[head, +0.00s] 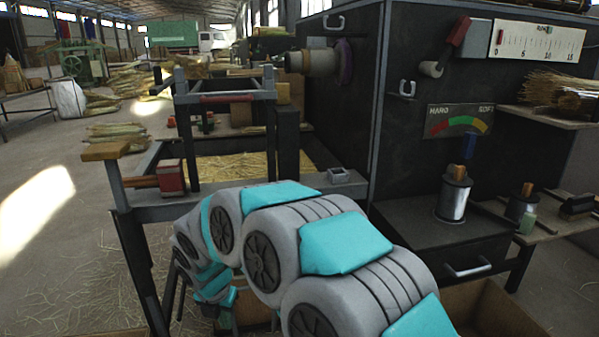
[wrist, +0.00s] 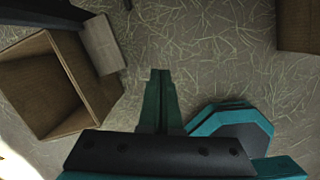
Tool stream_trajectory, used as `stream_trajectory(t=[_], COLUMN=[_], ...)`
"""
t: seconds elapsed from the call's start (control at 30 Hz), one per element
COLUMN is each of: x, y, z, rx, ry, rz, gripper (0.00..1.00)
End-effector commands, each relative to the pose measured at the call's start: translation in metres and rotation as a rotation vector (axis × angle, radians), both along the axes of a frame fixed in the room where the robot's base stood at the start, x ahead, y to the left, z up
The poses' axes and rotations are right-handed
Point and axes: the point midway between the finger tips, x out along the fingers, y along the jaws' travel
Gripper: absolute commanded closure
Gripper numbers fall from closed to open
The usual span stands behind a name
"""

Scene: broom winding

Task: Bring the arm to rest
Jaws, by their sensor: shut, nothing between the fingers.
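My arm, grey with teal panels, crosses the lower middle of the head view, curving left and then down in front of the winding machine. My gripper (wrist: 160,76) shows in the wrist view with its two teal fingers together and nothing between them. It points over straw-strewn concrete floor, clear of any object. In the head view the gripper end is low beside the machine frame and mostly hidden by my arm.
The winding machine's frame (head: 222,98) and dark cabinet (head: 425,130) stand close ahead. A cardboard box (wrist: 38,88) lies left of the gripper in the wrist view. A drawer unit (head: 440,238) with a wire spool (head: 453,197) stands right. Open floor (head: 55,255) lies left.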

Motion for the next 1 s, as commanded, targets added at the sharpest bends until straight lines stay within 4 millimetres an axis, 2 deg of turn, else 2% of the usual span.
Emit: stream_trajectory(t=[0.27, 0.37, 0.47, 0.6, 0.7, 0.9, 1.0], x=[-0.015, -0.024, -0.041, -0.075, -0.103, -0.171, -0.207], y=[-0.056, -0.083, -0.119, -0.176, -0.211, -0.27, -0.291], z=[0.026, 0.038, 0.053, 0.073, 0.085, 0.101, 0.106], rx=[0.034, 0.051, 0.071, 0.094, 0.109, 0.116, 0.119], ry=[0.031, 0.042, 0.057, 0.077, 0.082, 0.085, 0.077], rz=[-0.312, -0.477, -0.699, -1.081, -1.357, -1.921, -2.203], gripper=[1.0, 1.0, 1.0, 1.0, 1.0, 1.0, 1.0])
